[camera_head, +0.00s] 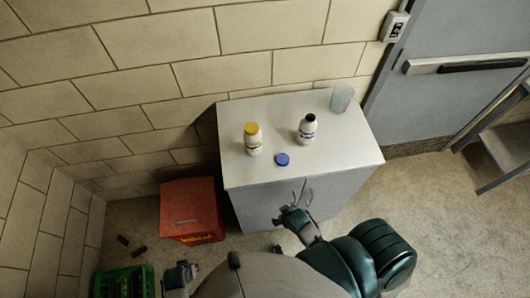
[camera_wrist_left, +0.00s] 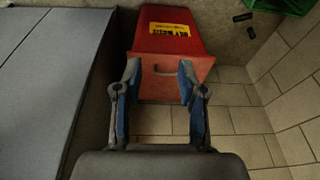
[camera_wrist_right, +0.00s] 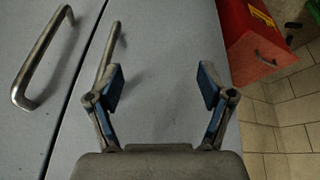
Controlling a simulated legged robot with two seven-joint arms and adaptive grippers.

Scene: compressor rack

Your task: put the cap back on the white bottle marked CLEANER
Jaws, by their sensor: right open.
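An uncapped white bottle (camera_head: 307,130) with a dark open mouth and a blue-marked label stands upright on the cabinet top. The label is too small to read. A blue cap (camera_head: 282,159) lies on the cabinet top, in front and to the left of that bottle, apart from it. My right gripper (camera_head: 288,213) is open and empty, below the top's front edge, before the cabinet doors; its fingers (camera_wrist_right: 162,88) also show in the right wrist view. My left gripper (camera_head: 181,270) is low near the red bin; its fingers (camera_wrist_left: 157,85) are apart and empty in the left wrist view.
A white bottle with a yellow cap (camera_head: 253,138) stands to the left on the grey cabinet (camera_head: 350,152). A pale translucent cup (camera_head: 342,98) stands at the back right. Door handles (camera_wrist_right: 42,60) protrude near my right gripper. A red bin (camera_head: 190,210) and green crate (camera_head: 125,283) are on the floor.

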